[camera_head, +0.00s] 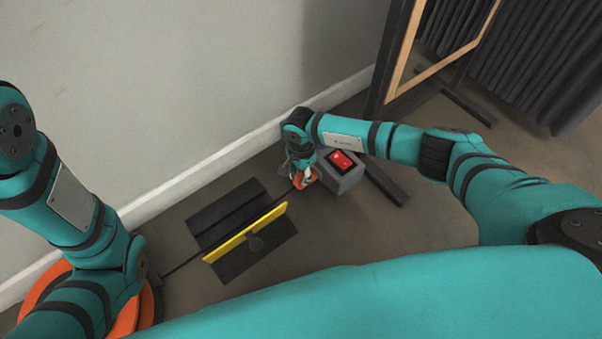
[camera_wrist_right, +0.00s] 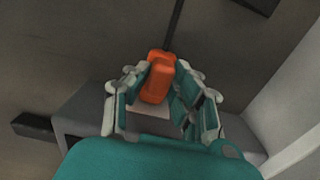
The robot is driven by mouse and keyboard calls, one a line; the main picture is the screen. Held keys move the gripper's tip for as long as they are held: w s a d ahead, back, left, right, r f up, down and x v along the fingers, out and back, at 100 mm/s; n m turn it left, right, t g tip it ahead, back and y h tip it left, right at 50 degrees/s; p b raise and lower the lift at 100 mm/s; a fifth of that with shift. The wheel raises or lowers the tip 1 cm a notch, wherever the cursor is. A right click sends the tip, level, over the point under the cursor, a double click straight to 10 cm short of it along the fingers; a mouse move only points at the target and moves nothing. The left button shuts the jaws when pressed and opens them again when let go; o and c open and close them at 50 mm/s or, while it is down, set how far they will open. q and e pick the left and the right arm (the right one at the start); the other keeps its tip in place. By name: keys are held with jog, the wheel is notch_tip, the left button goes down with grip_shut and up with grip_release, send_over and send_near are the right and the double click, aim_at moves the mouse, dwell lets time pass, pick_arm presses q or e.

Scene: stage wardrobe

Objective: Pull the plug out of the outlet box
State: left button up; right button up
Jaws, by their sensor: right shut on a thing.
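The outlet box (camera_head: 352,181) is a grey block with a red switch on top, standing on the floor near the wall. The orange plug (camera_head: 304,180) is at its left side, with a dark cable running down-left. My right gripper (camera_head: 300,174) is shut on the plug. In the right wrist view the plug (camera_wrist_right: 158,78) sits between the fingers (camera_wrist_right: 160,92), with the grey box (camera_wrist_right: 88,108) behind. The fingers hide where plug and box meet, so I cannot tell how deep the plug sits. My left arm shows at the left; its gripper is not visible.
An orange rounded thing (camera_head: 122,312) is partly behind my left arm. A wooden-edged frame (camera_head: 403,48) stands behind the box, with dark curtains (camera_head: 537,60) further right.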

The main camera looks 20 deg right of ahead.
grip_shut()
jog(key=shift+s+a, duration=0.1)
jog(key=shift+a, duration=0.25)
jog(key=a, duration=0.2)
jog(key=s+a+p, duration=0.1)
jog(key=a, duration=0.1)
jog(key=s+a, duration=0.1)
jog(key=a, duration=0.1)
jog(key=shift+s+a+p, duration=0.2)
jog(key=shift+p, duration=0.1)
jog(key=o, duration=0.9)
grip_release()
jog(key=shift+r, duration=0.1)
notch_tip(320, 180, up, 12)
jog(key=shift+f, duration=0.1)
